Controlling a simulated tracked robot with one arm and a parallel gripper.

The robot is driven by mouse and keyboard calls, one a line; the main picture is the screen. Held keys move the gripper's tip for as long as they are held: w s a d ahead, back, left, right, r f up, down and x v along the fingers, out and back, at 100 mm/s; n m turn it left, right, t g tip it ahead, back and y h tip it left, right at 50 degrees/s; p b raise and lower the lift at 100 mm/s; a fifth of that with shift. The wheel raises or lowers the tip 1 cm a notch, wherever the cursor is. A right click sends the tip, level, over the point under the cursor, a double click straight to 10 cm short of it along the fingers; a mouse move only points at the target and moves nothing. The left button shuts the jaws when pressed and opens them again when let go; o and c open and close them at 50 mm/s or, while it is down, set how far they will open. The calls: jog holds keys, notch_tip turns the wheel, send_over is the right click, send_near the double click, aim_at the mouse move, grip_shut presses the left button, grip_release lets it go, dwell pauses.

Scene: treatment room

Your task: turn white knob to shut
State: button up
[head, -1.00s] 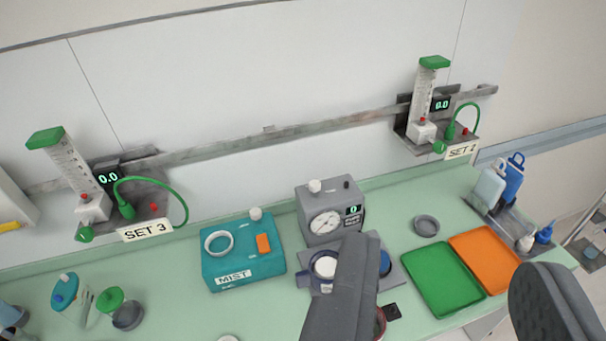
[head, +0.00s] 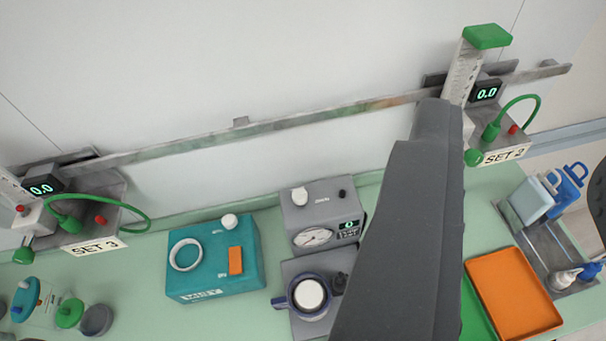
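White knobs show in several places, and I cannot tell which one the task means. One white knob (head: 299,196) sits on top of the grey gauge box (head: 322,214). Another white knob (head: 229,221) is on the teal MIST box (head: 200,262). The flowmeter marked SET 2 (head: 462,72) has its lower front partly hidden behind my left finger. The flowmeter base marked SET 3 (head: 100,205) is at the left. My gripper (head: 518,150) is open, with one long dark finger right of the gauge box and the other at the right edge.
A cup (head: 309,295) stands on a grey plate before the gauge box. An orange tray (head: 510,300) and a partly hidden green tray (head: 474,318) lie at right. A metal rail (head: 240,134) runs along the wall.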

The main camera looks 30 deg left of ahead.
jog(key=o, duration=0.3)
jog(key=m+g+h+p, duration=0.2)
jog(key=m+g+p, duration=0.55)
jog(key=g, duration=0.45)
send_over(299, 195)
jog(key=s+a, duration=0.3)
jog(key=s, duration=0.2)
notch_tip(299, 195, down, 29)
jog(key=shift+n+h, duration=0.3)
jog(key=shift+n, duration=0.15)
jog(key=p+x, duration=0.1)
jog(key=x, duration=0.3)
jog(key=p+x, duration=0.1)
jog(key=x, duration=0.9)
jog(key=shift+w+a+f+p, duration=0.1)
jog(key=shift+w+a+p, duration=0.1)
jog(key=shift+w+p, duration=0.15)
